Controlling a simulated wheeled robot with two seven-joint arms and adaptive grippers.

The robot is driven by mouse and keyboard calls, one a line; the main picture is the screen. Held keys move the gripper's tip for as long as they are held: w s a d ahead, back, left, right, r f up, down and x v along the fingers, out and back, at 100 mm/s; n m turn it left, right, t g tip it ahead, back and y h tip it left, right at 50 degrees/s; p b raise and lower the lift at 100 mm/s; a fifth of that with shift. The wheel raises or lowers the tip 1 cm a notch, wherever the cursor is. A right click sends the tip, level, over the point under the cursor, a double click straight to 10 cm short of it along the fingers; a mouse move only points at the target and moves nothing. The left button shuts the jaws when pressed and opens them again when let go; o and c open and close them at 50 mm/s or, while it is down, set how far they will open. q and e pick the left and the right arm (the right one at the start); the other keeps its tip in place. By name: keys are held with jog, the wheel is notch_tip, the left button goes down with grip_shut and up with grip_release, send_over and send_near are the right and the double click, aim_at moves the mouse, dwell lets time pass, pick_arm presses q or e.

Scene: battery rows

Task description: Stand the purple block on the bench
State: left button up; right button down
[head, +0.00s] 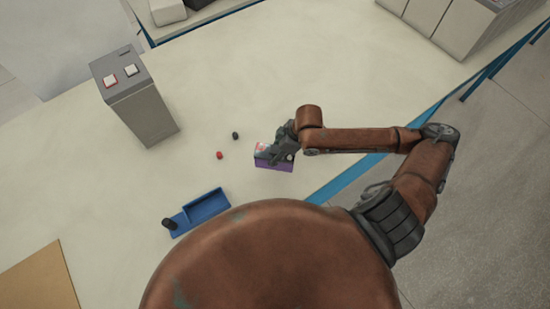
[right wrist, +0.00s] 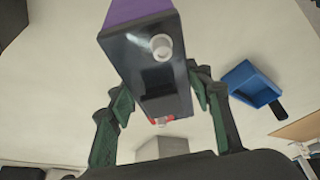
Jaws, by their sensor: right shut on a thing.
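The purple block (head: 273,167) is in my right gripper (head: 278,151), over the bench (head: 330,90) near its blue front edge. In the right wrist view the block (right wrist: 136,12) shows a dark glossy face with a pale round terminal, and a second terminal with red beside it. The right gripper's fingers (right wrist: 158,95) stand on either side of the block. The gripper hides part of the block in the head view. I cannot tell whether the block touches the bench. My left gripper is not in view.
A small red cap (head: 220,155) and a black cap (head: 235,135) lie left of the block. A tall grey box (head: 147,112) stands at left.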

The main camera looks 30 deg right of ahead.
jog(key=shift+w+d+f, duration=0.25)
jog(key=shift+w+f, duration=0.25)
jog(key=shift+f, duration=0.1)
jog(key=shift+w+d+f, duration=0.25)
jog(key=shift+w+f, duration=0.25)
jog(key=shift+f, duration=1.55)
jog(key=c, duration=1)
grip_release()
jog(key=shift+s+f, duration=0.15)
jog(key=shift+f, duration=0.05)
jog(key=p+v, duration=0.1)
jog(key=v, duration=1.1)
jog(key=shift+r, duration=0.15)
